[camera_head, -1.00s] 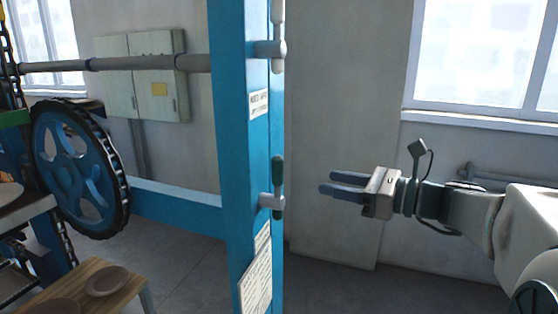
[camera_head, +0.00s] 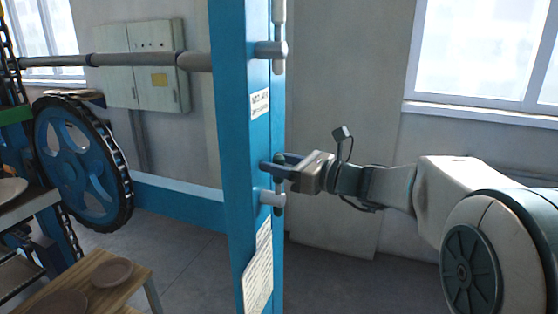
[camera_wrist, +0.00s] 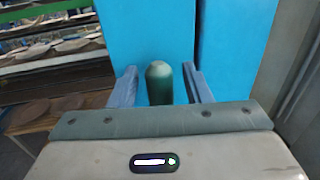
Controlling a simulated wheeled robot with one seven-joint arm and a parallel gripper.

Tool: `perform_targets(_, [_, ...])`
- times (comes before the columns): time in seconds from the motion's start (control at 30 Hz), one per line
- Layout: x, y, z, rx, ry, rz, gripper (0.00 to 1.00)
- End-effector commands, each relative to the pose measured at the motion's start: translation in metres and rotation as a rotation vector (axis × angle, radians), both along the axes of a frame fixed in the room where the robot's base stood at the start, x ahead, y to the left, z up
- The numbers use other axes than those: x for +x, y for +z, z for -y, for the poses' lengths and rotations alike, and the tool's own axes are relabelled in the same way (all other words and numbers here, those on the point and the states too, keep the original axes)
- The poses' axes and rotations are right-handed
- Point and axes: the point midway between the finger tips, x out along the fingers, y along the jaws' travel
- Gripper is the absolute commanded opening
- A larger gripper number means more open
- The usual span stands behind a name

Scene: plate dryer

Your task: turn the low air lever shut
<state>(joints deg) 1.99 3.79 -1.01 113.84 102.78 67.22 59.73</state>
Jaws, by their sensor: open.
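The low air lever is on the blue post (camera_head: 242,120). Its pale pivot stub (camera_head: 270,197) sticks out of the post's right side in the head view. Its dark green handle (camera_wrist: 160,85) shows in the wrist view, rounded end up, between my two fingers. My gripper (camera_head: 274,166) is open and reaches in from the right at the lever's height. In the wrist view my gripper (camera_wrist: 158,74) has one finger on each side of the handle, with a gap visible on both sides. In the head view my fingers hide most of the handle.
A similar upper lever (camera_head: 272,48) sits higher on the same post. A paper label (camera_head: 260,103) and a larger notice (camera_head: 258,268) are on the post. A wooden bench with plates (camera_head: 112,272) and a blue wheel (camera_head: 80,165) stand at left. Floor right of the post is free.

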Motion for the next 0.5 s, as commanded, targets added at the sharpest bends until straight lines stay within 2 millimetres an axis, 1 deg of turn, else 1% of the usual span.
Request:
perform_targets(0.27, [0.0007, -0.0001, -0.0017, 0.000, 0.000, 0.001, 0.44])
perform_targets(0.37, [0.0006, -0.0001, -0.0016, 0.000, 0.000, 0.000, 0.19])
perform_targets(0.4, [0.0006, -0.0001, -0.0016, 0.000, 0.000, 0.001, 0.08])
perform_targets(0.43, [0.0006, -0.0001, -0.0016, 0.000, 0.000, 0.000, 0.00])
perform_targets(0.5, [0.0006, -0.0001, -0.0015, 0.000, 0.000, 0.000, 0.00])
